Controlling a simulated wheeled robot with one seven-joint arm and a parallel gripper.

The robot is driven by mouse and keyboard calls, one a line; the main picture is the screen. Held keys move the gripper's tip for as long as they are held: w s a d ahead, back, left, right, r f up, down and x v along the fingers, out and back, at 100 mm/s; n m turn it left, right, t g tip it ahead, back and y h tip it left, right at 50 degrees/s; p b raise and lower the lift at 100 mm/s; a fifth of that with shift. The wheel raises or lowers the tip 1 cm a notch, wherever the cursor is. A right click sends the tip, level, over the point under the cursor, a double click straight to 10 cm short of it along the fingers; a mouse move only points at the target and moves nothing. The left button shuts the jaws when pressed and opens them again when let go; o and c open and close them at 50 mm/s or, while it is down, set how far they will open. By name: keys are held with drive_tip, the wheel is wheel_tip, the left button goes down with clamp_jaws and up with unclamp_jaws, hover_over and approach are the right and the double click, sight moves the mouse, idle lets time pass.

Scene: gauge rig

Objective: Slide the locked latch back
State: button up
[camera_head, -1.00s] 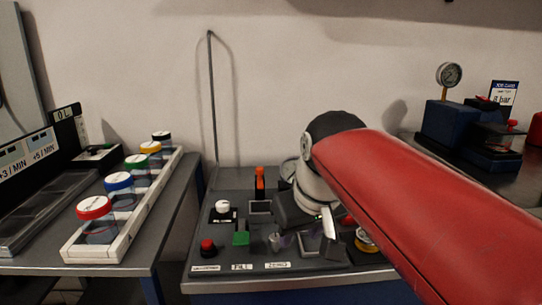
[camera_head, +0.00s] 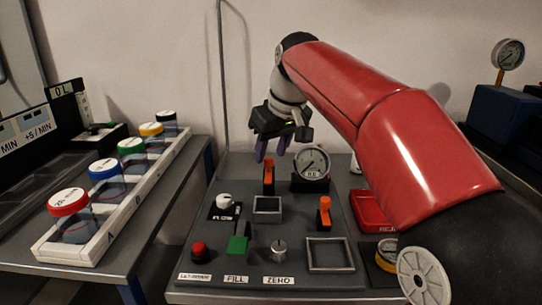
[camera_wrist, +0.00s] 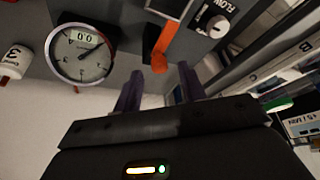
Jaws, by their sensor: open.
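Two orange upright handles stand on the grey panel (camera_head: 300,225). The back orange handle (camera_head: 268,175) is behind a small square frame (camera_head: 267,208); the front orange handle (camera_head: 324,213) is behind a larger square frame (camera_head: 329,254). I cannot tell which is the locked latch. My gripper (camera_head: 271,150) is open and empty, above and behind the back handle. In the wrist view an orange handle (camera_wrist: 161,47) lies just beyond the gap between my fingertips (camera_wrist: 160,80), apart from them.
A round gauge (camera_head: 311,163) stands right of the back handle, close to my gripper. The FLOW knob (camera_head: 224,201), red button (camera_head: 199,250), green FILL switch (camera_head: 237,245) and ZERO knob (camera_head: 279,249) sit in front. A red tray (camera_head: 372,212) is at the right.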

drive_tip(key=shift+x, duration=0.85)
clamp_jaws()
